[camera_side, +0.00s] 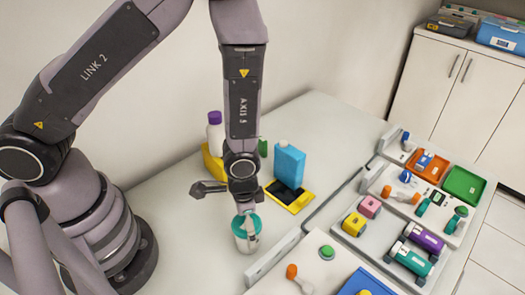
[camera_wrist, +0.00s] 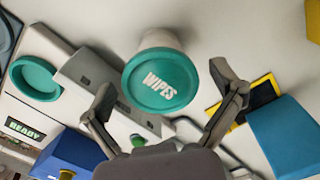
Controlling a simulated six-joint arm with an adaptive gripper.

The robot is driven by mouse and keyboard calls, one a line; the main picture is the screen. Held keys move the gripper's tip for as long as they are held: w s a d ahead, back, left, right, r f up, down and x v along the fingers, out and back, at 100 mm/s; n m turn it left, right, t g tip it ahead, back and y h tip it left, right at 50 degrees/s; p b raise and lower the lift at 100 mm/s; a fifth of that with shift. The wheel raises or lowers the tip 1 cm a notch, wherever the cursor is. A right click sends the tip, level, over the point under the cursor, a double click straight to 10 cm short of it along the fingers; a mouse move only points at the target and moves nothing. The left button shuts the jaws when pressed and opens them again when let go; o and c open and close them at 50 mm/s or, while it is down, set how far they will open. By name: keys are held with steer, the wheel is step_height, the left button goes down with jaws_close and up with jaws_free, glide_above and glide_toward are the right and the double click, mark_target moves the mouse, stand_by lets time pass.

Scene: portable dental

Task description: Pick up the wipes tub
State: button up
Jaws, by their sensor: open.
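The wipes tub (camera_side: 246,243) stands upright on the pale table, a white tub with a teal lid. In the wrist view its round lid (camera_wrist: 161,79), marked WIPES, faces the camera. My gripper (camera_side: 244,205) is directly above the tub, pointing down and close to the lid. In the wrist view its two fingers are spread wide, one on each side of the lid, with clear gaps. I see no contact with the tub, and the exact height above it is hard to tell.
A purple-capped bottle (camera_side: 215,133) is behind. The case (camera_side: 316,262) with trays and colored parts is at the right. Bare table surrounds the tub's left and front.

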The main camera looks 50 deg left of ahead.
steer(key=shift+f, duration=1.35)
steer(key=c, duration=1.2)
